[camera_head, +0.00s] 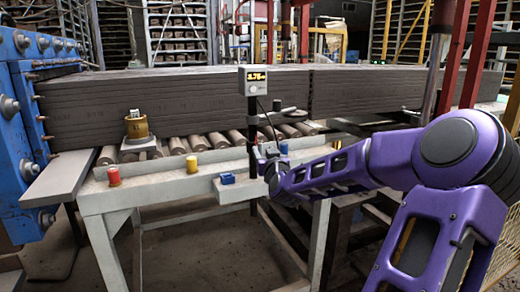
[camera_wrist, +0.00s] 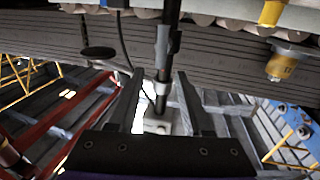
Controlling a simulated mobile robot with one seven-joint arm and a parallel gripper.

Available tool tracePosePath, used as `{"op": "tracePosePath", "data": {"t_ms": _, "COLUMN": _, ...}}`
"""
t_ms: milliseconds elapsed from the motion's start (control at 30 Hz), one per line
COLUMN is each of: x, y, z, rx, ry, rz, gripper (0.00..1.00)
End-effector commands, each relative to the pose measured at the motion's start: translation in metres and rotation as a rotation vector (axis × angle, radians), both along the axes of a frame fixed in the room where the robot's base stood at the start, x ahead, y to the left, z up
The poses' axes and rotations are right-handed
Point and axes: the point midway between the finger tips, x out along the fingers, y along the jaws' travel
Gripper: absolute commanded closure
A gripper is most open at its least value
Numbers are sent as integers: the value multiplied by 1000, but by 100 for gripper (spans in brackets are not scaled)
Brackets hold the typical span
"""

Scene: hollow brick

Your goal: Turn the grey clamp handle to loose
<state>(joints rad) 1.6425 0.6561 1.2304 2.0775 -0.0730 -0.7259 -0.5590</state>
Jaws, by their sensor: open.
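A dark upright post (camera_head: 252,118) carries a small display box (camera_head: 257,80) with orange digits. A dark side arm (camera_head: 275,113) branches off it to the right. My gripper (camera_head: 265,150) is just right of the post, below the side arm. In the wrist view my gripper (camera_wrist: 160,90) is open, its two dark fingers apart with the post (camera_wrist: 163,75) showing between them. A dark grey collar (camera_wrist: 164,45) sits on the post beyond the fingertips. I cannot clearly make out the grey clamp handle or its setting; it is small or partly hidden. I see nothing gripped.
A long grey clay column (camera_head: 190,95) lies on rollers (camera_head: 218,140) behind the post. A white bench (camera_head: 190,182) bears a red cap (camera_head: 114,176), yellow cap (camera_head: 192,164) and blue block (camera_head: 228,178). A brass cylinder (camera_head: 137,127) stands left. A blue machine (camera_head: 20,120) borders the left.

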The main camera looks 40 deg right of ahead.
Motion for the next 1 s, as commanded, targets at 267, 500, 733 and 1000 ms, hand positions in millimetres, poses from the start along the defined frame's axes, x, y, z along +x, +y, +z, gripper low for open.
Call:
{"op": "tracePosePath", "data": {"t_ms": 267, "x": 43, "y": -19, "z": 0, "rx": 1, "ry": -2, "rz": 2, "gripper": 50}}
{"op": "tracePosePath", "data": {"t_ms": 500, "x": 55, "y": -25, "z": 0, "rx": 1, "ry": 2, "rz": 2, "gripper": 50}}
{"op": "tracePosePath", "data": {"t_ms": 733, "x": 55, "y": -25, "z": 0, "rx": 0, "ry": 1, "rz": 1, "gripper": 50}}
{"op": "tracePosePath", "data": {"t_ms": 1000, "x": 55, "y": -25, "z": 0, "rx": 0, "ry": 1, "rz": 1, "gripper": 95}}
